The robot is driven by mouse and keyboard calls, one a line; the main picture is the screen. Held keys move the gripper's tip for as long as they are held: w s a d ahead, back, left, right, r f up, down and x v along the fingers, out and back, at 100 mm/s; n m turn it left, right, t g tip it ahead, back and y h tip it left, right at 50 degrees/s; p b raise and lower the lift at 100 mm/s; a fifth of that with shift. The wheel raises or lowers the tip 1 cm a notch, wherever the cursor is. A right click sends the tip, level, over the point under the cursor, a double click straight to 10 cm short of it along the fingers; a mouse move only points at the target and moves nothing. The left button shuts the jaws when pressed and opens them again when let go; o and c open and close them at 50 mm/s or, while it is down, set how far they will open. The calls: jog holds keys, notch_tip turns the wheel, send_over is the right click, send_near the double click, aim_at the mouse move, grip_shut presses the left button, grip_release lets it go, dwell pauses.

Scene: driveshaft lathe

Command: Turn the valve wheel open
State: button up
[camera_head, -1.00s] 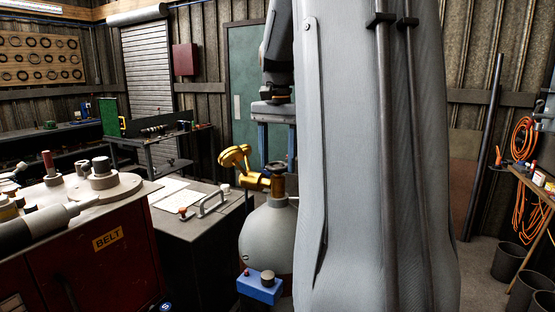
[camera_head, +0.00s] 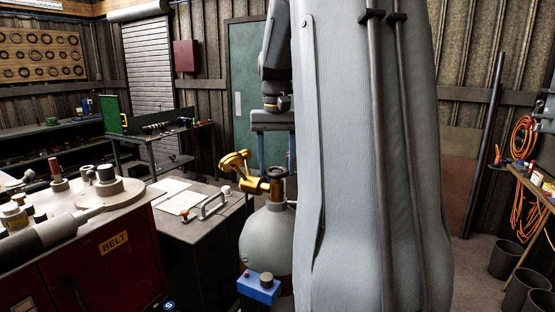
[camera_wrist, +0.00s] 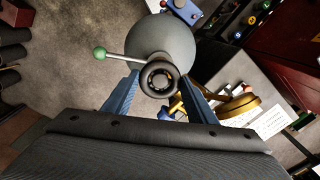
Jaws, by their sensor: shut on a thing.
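The valve wheel is a small dark round knob (camera_wrist: 160,79) with a ring of light marks, seen from above in the wrist view. In the head view the valve wheel (camera_head: 277,171) sits on top of a brass valve (camera_head: 253,184) above a grey rounded tank (camera_head: 268,233). My gripper (camera_wrist: 160,84) comes at it from above, with one blue finger on each side, shut on the valve wheel. In the head view my gripper's fingers (camera_head: 275,150) are partly hidden behind my grey arm.
A lever with a green ball (camera_wrist: 100,52) sticks out beside the valve wheel. A brass gauge (camera_head: 235,161) stands left of the valve. A blue box with a knob (camera_head: 259,287) is low in front of the tank. A grey cabinet (camera_head: 195,243) and a red machine (camera_head: 85,262) stand to the left.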

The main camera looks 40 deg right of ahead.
aim_at(277, 169)
jog(key=n+p, duration=0.3)
jog(key=n, duration=0.3)
jog(key=shift+r, duration=0.2)
jog(key=n+p, duration=0.2)
jog(key=n, duration=0.3)
jog(key=shift+n, duration=0.4)
jog(key=n, duration=0.6)
jog(key=shift+w, duration=0.1)
jog(key=n, duration=0.5)
jog(key=shift+n, duration=0.3)
jog(key=shift+f, duration=0.1)
jog(key=o, duration=1.1)
jog(key=shift+c, duration=0.2)
jog(key=shift+r+b, duration=1.35)
jog(key=shift+r, duration=2.55)
